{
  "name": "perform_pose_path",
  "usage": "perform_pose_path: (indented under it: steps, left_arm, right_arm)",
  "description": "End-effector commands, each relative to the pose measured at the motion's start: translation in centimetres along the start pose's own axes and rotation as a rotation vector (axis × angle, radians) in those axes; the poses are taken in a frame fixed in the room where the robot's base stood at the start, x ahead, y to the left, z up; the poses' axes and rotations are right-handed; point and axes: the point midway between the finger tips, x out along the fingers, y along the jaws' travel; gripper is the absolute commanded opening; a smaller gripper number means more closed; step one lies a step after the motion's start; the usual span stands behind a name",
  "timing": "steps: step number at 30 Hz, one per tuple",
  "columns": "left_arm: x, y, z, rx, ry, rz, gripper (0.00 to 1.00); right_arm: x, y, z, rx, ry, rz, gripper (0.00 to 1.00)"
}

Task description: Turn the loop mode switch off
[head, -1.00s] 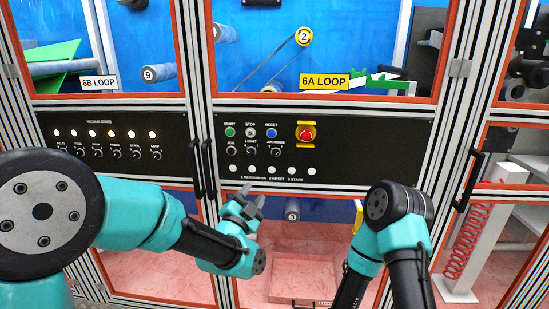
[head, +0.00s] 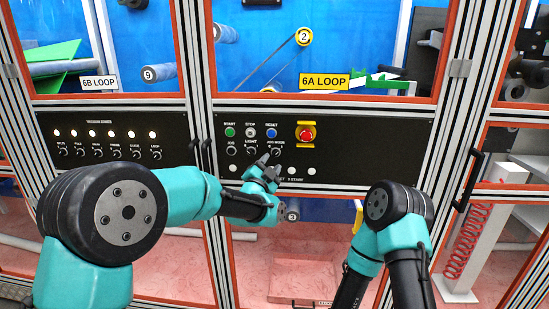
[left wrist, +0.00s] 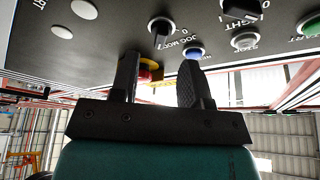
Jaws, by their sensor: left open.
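The right control panel (head: 375,150) carries a black rotary switch (head: 276,152), whose label appears to read JOG MODE. It also shows in the left wrist view (left wrist: 160,27), just beyond the fingertips and roughly between them. No label reading loop mode is legible on this panel; the left panel has a knob labelled LOOP (head: 155,155). My left gripper (head: 268,164) is open and empty, just below the JOG MODE switch. Its two fingers show apart in the left wrist view (left wrist: 158,65). Contact with the switch cannot be made out. My right gripper is outside the views.
A red emergency stop (head: 306,133) on a yellow plate sits right of the switch. The blue RESET button (head: 271,132) is just above it, and the LIGHT switch (head: 251,151) is to its left. Door handles (head: 209,158) stick out between the panels.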

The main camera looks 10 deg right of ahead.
Motion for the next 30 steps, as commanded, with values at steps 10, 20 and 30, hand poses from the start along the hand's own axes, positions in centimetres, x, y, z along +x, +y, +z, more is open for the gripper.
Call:
perform_pose_path:
  steps: [10,20,30]
  left_arm:
    - [3.8,0.0,0.0,0.0,0.0,0.0,0.43]
    - [4.3,0.0,0.0,0.0,0.0,0.001,0.43]
    - [4.2,0.0,0.0,0.0,0.0,0.0,0.15]
  right_arm:
    - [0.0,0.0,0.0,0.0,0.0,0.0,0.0]
    - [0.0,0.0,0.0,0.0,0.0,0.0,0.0]
    - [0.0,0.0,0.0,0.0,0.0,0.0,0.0]
